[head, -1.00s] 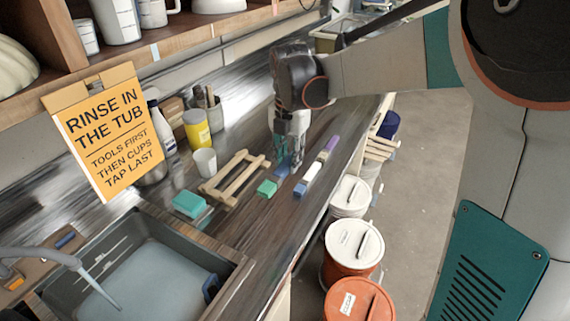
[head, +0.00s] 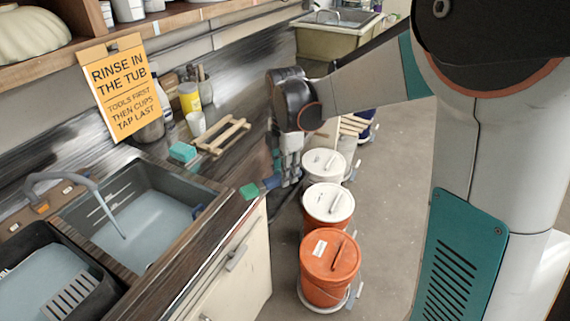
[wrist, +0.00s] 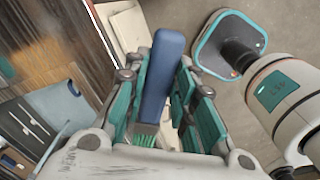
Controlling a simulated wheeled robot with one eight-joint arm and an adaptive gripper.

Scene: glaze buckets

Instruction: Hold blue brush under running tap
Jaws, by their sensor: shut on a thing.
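My gripper (head: 290,178) is shut on the blue brush, just off the counter's front edge in the head view. In the wrist view, the brush's blue handle (wrist: 164,75) lies between the teal finger pads, with green bristles (wrist: 145,134) at the lower end. The curved grey tap (head: 62,178) is at the left, apart from my gripper. A thin stream of water (head: 114,220) runs from it into the grey sink tub (head: 207,188).
A teal sponge (head: 183,151), wooden rack (head: 224,136) and white cup (head: 196,123) stand further back. An orange sign (head: 120,85) hangs above. Lidded buckets, including an orange one (head: 328,275), stand below. A black water-filled tub (head: 100,290) is front left.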

